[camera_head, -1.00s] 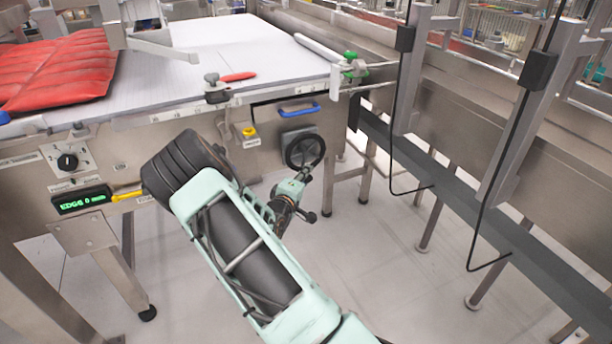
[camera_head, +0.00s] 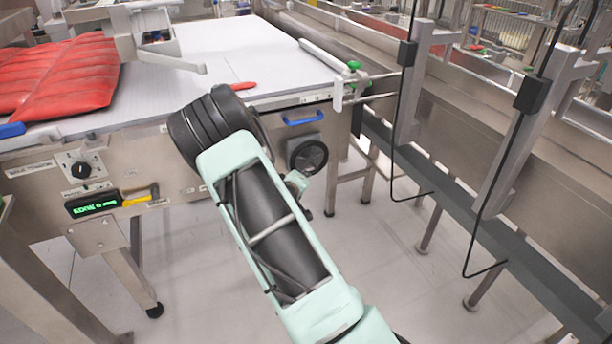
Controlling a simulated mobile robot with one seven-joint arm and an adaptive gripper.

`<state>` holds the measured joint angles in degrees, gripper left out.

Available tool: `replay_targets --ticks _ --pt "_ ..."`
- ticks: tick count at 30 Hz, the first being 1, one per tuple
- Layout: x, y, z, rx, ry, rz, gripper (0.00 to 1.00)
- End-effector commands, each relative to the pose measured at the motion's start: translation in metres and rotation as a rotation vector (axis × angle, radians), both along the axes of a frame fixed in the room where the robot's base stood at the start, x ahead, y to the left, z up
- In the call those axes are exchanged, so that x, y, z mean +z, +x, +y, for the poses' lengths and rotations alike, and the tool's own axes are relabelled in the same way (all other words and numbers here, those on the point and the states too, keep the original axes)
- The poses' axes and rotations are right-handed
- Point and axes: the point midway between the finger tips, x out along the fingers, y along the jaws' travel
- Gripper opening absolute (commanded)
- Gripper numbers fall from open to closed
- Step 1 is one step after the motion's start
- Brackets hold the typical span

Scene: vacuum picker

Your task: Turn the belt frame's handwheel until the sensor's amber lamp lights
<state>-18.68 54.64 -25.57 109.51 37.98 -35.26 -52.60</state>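The dark handwheel (camera_head: 308,157) is on the side of the steel belt frame (camera_head: 45,165), below a blue handle. Its face looks darker in the middle, and I cannot make out its grip. My gripper is mostly hidden behind my own mint and black arm; a small mint part of my wrist (camera_head: 298,182) shows just below the wheel. I cannot tell whether it touches the wheel or how the fingers stand. A black readout (camera_head: 93,205) with green characters, too small to read surely, has a yellow piece (camera_head: 141,200) at its right. I see no clearly lit amber lamp.
A red padded pack (camera_head: 65,75) lies on the white belt (camera_head: 225,60) at left. A black selector knob (camera_head: 81,170) is on the frame. A steel rail structure (camera_head: 475,150) with hanging cables stands at right. The floor between has free room.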

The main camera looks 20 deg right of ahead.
Motion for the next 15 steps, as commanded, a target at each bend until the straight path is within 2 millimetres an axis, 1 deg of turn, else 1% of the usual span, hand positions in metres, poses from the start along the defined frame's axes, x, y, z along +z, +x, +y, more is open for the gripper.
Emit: replay_targets --ticks 1,6,15 --pt "0.006 0.000 0.001 -0.003 0.048 0.000 0.00" --pt "0.011 0.000 0.007 -0.004 0.208 0.002 0.00" --pt "0.019 -0.001 0.012 -0.004 0.411 0.009 0.00"
